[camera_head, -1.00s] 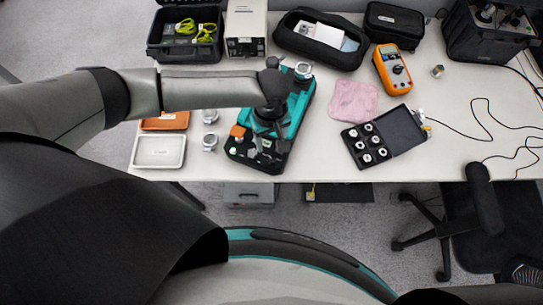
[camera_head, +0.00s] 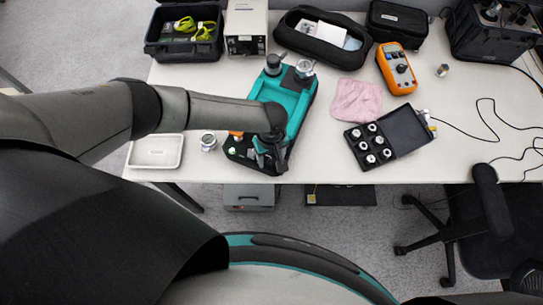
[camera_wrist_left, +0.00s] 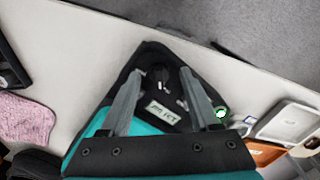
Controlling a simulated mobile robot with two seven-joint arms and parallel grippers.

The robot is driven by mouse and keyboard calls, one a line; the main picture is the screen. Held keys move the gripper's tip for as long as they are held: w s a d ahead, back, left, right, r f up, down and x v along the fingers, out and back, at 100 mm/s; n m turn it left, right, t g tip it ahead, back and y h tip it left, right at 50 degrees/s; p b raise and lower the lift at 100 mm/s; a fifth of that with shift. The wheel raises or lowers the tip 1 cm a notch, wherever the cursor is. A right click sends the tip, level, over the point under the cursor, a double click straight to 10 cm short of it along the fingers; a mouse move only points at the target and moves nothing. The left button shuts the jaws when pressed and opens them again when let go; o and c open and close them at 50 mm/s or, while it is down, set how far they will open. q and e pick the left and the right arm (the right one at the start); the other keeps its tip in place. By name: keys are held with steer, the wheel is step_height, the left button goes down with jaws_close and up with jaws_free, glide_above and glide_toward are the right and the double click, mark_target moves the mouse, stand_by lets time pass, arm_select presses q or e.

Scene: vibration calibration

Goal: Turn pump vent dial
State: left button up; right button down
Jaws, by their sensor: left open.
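The teal and black pump (camera_head: 293,92) lies on the table, its black end toward the front edge. My left gripper (camera_head: 268,158) is over this black end, pointing down, and hides part of it. In the left wrist view the pump's black panel (camera_wrist_left: 150,52) shows a pale label and a small black knob (camera_wrist_left: 158,73), which looks like the vent dial. The left gripper (camera_wrist_left: 160,88) is open, with one finger on each side of the knob and label. I cannot tell whether the fingers touch the panel. My right gripper is not in view.
A white tray (camera_head: 155,151) and a small metal part (camera_head: 208,141) lie left of the pump. A pink cloth (camera_head: 357,100) and an open black case (camera_head: 404,129) with several white-topped parts lie right. An orange meter (camera_head: 396,68) stands farther back. The table's front edge is close.

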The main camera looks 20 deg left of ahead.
arm_select(q)
jaws_close()
stand_by(0.4)
